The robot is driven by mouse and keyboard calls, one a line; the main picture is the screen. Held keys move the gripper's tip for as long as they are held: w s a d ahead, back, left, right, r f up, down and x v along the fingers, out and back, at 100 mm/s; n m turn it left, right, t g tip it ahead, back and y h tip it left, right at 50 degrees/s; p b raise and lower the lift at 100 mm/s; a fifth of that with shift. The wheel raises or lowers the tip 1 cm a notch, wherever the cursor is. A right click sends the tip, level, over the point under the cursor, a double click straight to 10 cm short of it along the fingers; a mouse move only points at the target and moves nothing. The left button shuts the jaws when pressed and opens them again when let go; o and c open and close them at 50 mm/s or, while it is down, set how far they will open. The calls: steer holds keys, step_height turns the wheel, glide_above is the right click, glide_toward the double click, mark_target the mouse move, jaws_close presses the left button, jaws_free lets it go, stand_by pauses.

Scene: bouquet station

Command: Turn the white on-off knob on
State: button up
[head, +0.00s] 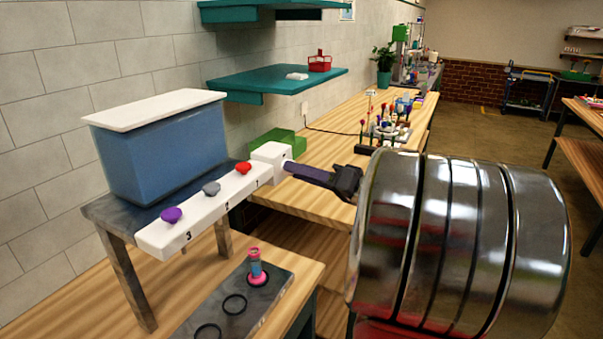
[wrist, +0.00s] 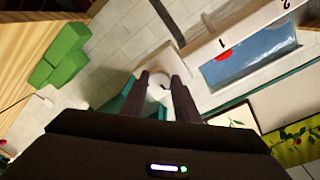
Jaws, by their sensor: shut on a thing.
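The white on-off knob (wrist: 156,92) shows between my two fingertips in the wrist view. It sits on the front of a small white box (head: 270,152) at the right end of the white knob bar (head: 190,222). In the head view my gripper (head: 289,168) reaches in from the right to the front of this box, and its fingers hide the knob. In the wrist view my gripper (wrist: 166,82) is shut on the knob, one dark finger on each side. I cannot tell which way the knob is turned.
The bar carries purple (head: 171,215), grey (head: 211,188) and red (head: 243,168) knobs before a blue tank (head: 160,150). A small pink-and-blue vial (head: 257,268) stands on the dark plate below.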

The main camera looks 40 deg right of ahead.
steer(key=shift+m, duration=0.5)
steer(key=m, duration=0.5)
steer(key=m+g, duration=0.1)
steer(key=m, duration=0.4)
steer(key=m+y, duration=0.1)
steer(key=m, duration=0.5)
steer(key=shift+d+r+g, duration=0.1)
steer(key=shift+d+g, duration=0.15)
steer(key=shift+g, duration=0.05)
steer(key=shift+c, duration=0.2)
steer(key=shift+o, duration=0.2)
steer(key=o, duration=1)
steer(key=shift+r, duration=0.1)
steer(key=shift+o, duration=0.2)
